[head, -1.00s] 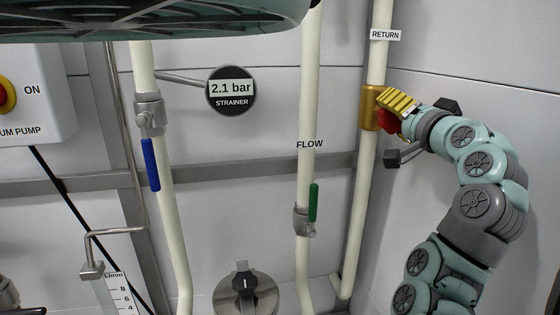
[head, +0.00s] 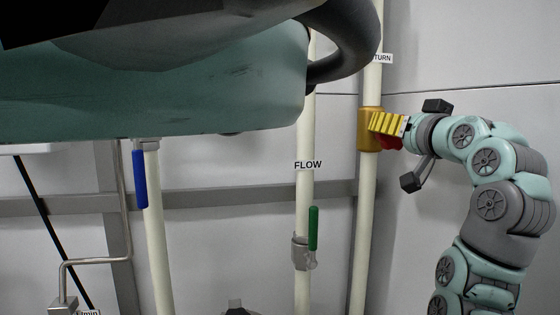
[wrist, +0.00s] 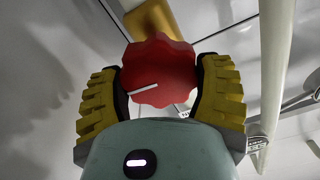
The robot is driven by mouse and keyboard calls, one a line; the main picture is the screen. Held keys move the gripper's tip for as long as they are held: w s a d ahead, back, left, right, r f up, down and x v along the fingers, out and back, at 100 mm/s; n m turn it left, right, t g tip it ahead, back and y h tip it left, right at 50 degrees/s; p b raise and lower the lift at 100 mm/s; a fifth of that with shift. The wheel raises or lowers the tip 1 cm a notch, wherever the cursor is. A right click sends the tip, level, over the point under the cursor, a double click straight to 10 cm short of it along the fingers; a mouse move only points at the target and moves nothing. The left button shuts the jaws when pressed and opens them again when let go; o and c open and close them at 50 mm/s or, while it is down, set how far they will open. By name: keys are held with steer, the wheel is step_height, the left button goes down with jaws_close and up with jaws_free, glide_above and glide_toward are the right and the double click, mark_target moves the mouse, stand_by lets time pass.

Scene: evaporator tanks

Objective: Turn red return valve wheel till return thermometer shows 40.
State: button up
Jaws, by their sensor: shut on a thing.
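The red return valve wheel (wrist: 160,72) sits between the yellow fingers of my gripper (wrist: 162,92) in the wrist view, and the fingers touch it on both sides. A white mark on the wheel points left and slightly down. In the head view the wheel (head: 390,142) is mostly hidden behind my gripper (head: 388,126). The brass valve body (head: 369,130) is on the white return pipe (head: 364,200), below the partly covered RETURN label (head: 383,58). No return thermometer reading is visible.
The flow pipe (head: 304,195) with a green lever (head: 313,228) stands left of the return pipe. A blue lever (head: 139,178) is farther left. The right wall is close behind my arm.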

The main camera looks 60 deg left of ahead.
steer(key=o, duration=0.9)
steer(key=shift+o, duration=0.2)
steer(key=v, duration=0.7)
steer(key=shift+d, duration=0.25)
steer(key=shift+s, duration=0.1)
